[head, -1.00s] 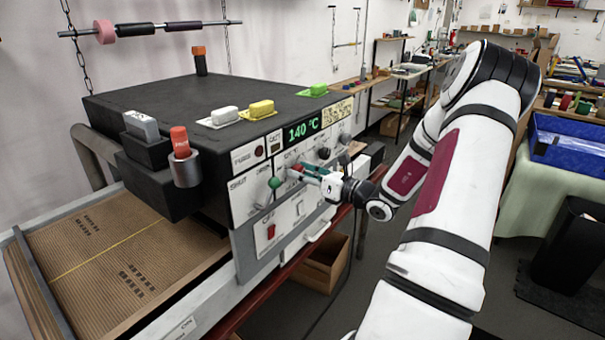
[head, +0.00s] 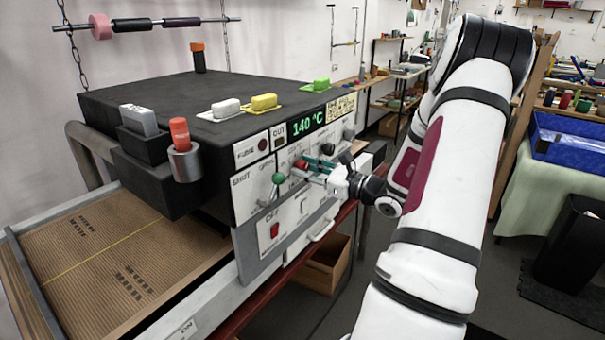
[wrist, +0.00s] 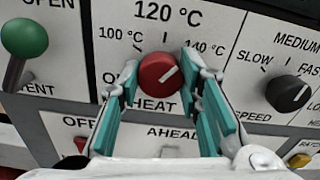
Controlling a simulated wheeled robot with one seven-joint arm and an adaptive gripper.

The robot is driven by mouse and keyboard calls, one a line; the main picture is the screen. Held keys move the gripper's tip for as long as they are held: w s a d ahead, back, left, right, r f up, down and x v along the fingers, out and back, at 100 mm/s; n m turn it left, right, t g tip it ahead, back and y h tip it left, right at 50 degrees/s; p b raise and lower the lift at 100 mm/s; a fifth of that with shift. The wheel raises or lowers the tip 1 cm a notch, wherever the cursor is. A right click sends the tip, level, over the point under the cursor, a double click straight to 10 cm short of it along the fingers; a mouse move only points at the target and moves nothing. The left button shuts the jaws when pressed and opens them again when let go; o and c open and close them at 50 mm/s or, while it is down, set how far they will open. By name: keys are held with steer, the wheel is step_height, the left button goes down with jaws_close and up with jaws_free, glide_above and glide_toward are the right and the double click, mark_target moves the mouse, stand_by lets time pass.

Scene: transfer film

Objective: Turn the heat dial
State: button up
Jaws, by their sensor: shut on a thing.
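The red heat dial (wrist: 160,76) sits on the white control panel in the wrist view, above the word HEAT. Its white pointer line tilts up to the right, towards the 140 °C mark. My gripper (wrist: 159,82) has its teal fingers on the left and right sides of the dial and is shut on it. In the head view the dial (head: 300,164) is small and partly hidden by my gripper (head: 312,166). The green display (head: 308,122) above reads 140 °C.
A green-knobbed lever (wrist: 24,40) stands left of the dial. A black speed dial (wrist: 290,92) is at its right. A red switch (head: 275,230) is lower on the panel. Yellow and white blocks lie on the machine's black top (head: 160,96).

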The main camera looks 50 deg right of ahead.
steer(key=n+b, duration=0.1)
steer(key=n, duration=0.1)
steer(key=n+b, duration=0.1)
steer(key=b, duration=0.1)
steer(key=shift+w+f+n, duration=0.15)
steer(key=shift+n, duration=0.25)
steer(key=n+b, duration=0.3)
steer(key=b, duration=0.1)
steer(key=shift+a+n, duration=0.1)
steer(key=shift+n, duration=0.2)
steer(key=shift+r, duration=0.2)
steer(key=o, duration=1.1)
steer(key=shift+o, duration=0.2)
steer(key=s+d, duration=0.1)
steer(key=s, duration=1.1)
steer(key=shift+s, duration=0.15)
